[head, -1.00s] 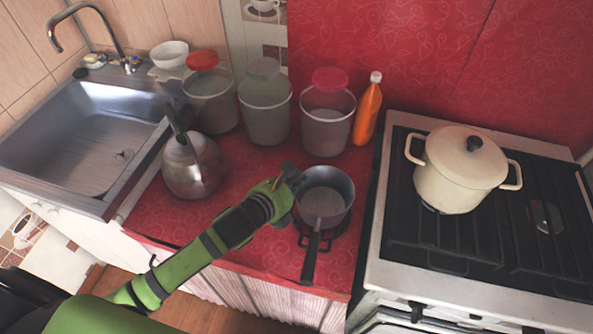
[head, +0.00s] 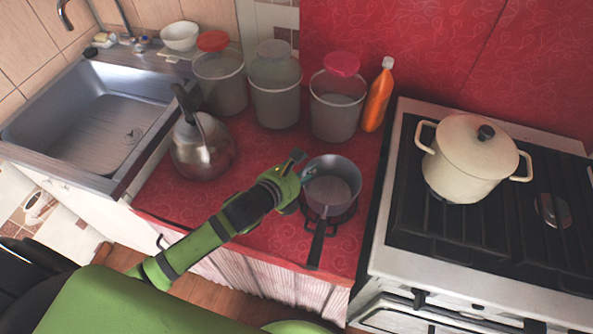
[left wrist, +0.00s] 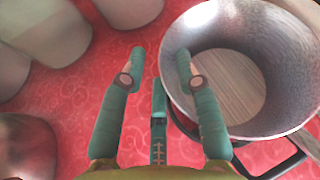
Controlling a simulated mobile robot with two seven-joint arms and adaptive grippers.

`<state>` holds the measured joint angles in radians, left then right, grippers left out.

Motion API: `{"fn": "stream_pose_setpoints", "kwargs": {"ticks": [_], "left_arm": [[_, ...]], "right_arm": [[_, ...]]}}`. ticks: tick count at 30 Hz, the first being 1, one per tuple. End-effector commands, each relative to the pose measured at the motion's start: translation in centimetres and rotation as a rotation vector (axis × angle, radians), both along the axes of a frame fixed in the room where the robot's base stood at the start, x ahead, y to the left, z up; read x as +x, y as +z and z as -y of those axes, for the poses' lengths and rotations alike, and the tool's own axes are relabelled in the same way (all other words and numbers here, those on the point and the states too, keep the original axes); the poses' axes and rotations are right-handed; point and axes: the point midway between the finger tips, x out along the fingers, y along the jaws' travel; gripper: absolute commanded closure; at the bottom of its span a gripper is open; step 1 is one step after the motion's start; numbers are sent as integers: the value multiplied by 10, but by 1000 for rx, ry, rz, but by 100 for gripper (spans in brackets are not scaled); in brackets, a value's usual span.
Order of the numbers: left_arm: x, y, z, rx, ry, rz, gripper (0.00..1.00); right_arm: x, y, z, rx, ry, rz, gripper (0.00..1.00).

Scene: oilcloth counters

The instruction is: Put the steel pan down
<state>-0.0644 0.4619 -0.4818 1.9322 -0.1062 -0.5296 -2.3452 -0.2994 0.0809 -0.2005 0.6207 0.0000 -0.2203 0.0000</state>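The steel pan (head: 331,187) is round and grey with a dark handle pointing to the front. It sits upright over a black ring stand (head: 340,216) on the red counter. In the left wrist view the pan (left wrist: 225,85) fills the right side, and the stand (left wrist: 270,160) shows below it. My left gripper (head: 303,167) is at the pan's left rim. Its fingers (left wrist: 160,62) are apart, the right one overlapping the pan's inside and the left one over red cloth. I cannot tell whether a finger touches the rim. My right gripper is out of view.
A kettle (head: 203,150) stands left of my left gripper. Several lidded buckets (head: 336,112) and an orange bottle (head: 378,97) line the back. A stove (head: 408,205) with a cream pot (head: 466,165) is at right, a sink (head: 85,125) at left. Red cloth is bare in front of the kettle.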

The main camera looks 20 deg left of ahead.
Motion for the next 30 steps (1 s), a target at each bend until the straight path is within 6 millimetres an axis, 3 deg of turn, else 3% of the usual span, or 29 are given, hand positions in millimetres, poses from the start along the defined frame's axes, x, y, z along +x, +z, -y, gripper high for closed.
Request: {"fn": "stream_pose_setpoints", "kwargs": {"ticks": [5,12,18,30], "left_arm": [[-20,8,-7,2,-2,1,67],[-66,26,-22,4,-2,-2,67],[-94,40,-31,2,-1,0,67],[-105,47,-35,0,0,1,67]], "right_arm": [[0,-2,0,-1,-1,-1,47],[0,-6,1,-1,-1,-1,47],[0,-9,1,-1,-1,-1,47],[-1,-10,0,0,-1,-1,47]]}}
